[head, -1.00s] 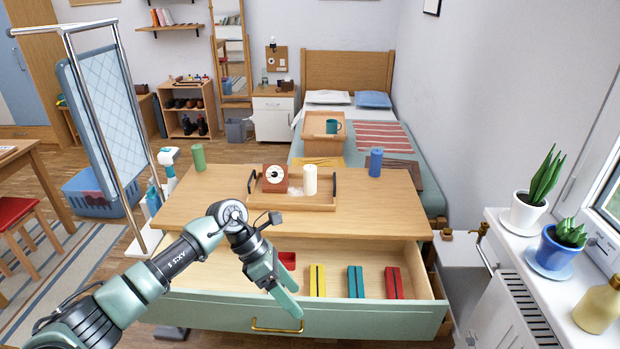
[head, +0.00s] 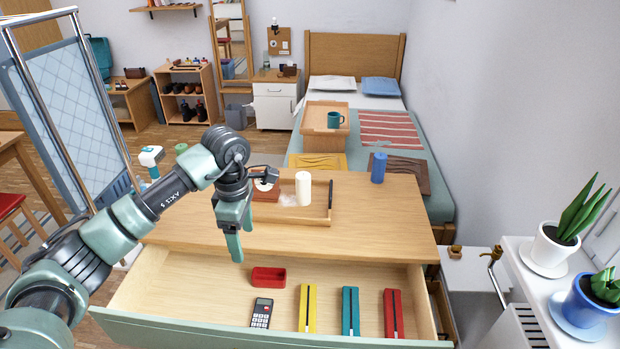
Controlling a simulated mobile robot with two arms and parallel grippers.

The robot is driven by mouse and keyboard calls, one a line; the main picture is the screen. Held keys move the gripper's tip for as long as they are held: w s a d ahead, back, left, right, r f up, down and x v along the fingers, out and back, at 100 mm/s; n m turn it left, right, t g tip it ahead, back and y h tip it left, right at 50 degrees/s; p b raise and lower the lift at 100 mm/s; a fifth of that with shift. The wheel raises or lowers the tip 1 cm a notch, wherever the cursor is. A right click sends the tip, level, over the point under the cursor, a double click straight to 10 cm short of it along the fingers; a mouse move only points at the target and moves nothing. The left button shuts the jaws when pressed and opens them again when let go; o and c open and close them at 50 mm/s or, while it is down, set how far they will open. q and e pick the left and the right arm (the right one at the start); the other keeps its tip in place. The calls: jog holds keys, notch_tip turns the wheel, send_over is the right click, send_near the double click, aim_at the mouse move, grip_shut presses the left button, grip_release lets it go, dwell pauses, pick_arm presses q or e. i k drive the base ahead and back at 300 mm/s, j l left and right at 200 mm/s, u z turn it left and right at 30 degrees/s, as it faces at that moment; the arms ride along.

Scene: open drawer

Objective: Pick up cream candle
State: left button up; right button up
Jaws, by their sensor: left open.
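The cream candle (head: 303,188) is a pale upright cylinder standing on the wooden tray (head: 318,222) on top of the dresser. My left gripper (head: 240,243) is open and empty, with its fingers pointing down. It is to the left of the candle and nearer to me, over the front of the dresser top. My left wrist partly covers the red-brown clock (head: 266,192) beside the candle. My right gripper is not in view.
The open drawer (head: 160,323) below holds a red box (head: 268,277), a calculator (head: 261,313) and yellow, teal and red items. A blue candle (head: 378,167) stands right of the tray.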

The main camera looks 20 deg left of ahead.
aim_at(302, 178)
jog(key=i, duration=1.4)
